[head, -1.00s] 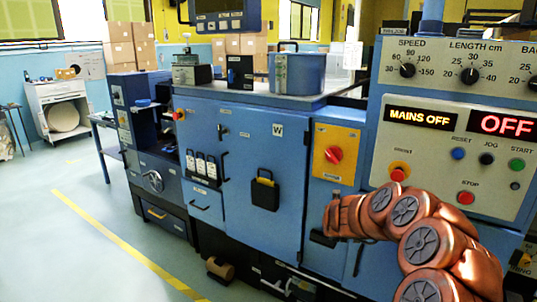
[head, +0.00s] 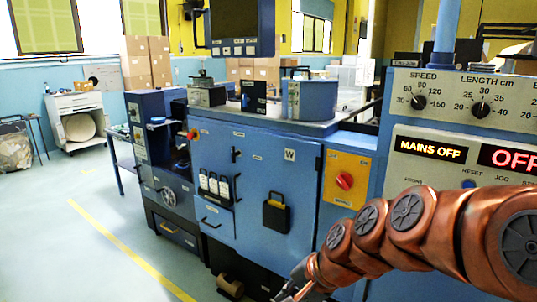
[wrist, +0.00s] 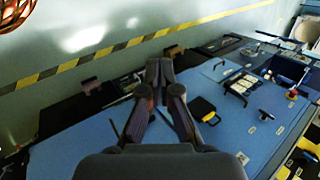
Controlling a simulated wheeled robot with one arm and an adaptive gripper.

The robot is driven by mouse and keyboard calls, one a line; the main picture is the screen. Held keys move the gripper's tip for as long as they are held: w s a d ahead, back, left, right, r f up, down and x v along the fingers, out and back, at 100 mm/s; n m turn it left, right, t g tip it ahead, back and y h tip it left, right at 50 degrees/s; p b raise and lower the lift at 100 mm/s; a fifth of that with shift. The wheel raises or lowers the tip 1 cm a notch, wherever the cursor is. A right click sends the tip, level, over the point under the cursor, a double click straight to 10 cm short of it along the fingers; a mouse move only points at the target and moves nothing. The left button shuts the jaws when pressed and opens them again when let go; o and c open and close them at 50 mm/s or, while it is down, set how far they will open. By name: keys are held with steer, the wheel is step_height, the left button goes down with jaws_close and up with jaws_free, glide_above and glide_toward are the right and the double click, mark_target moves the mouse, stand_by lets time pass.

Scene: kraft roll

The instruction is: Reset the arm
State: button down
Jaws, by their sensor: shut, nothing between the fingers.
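My copper-coloured arm stretches across the lower right of the head view, in front of the blue machine's control panel (head: 440,165). My gripper (head: 287,292) shows at its end, partly cut off by the bottom edge. In the wrist view my gripper (wrist: 159,72) is shut and empty, its dark fingertips together. It is in front of the machine's blue front (wrist: 85,150), which looks tilted in that view. I cannot tell how far the fingertips are from it.
The panel display (head: 431,149) reads MAINS OFF. A yellow plate with a red knob (head: 345,181) and a black padlock-shaped box (head: 276,214) are on the machine's front. The floor (head: 85,262) at left is open, with a yellow line (head: 120,243).

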steer(key=s+d+n+g+h, duration=0.1)
steer(key=s+d+n+h, duration=0.1)
steer(key=s+d, duration=0.3)
steer(key=s+d+f+n+g+h+p, duration=0.1)
steer(key=s+d+n+g+h, duration=0.1)
steer(key=s, duration=0.8)
steer(key=s+d+f+n+g+h+p, duration=0.1)
steer(key=s+d+n+g, duration=0.1)
steer(key=s+d, duration=0.5)
steer(key=shift+s+d+n+h, duration=0.3)
steer(key=shift+s+n+h, duration=0.1)
steer(key=shift+s+n, duration=0.4)
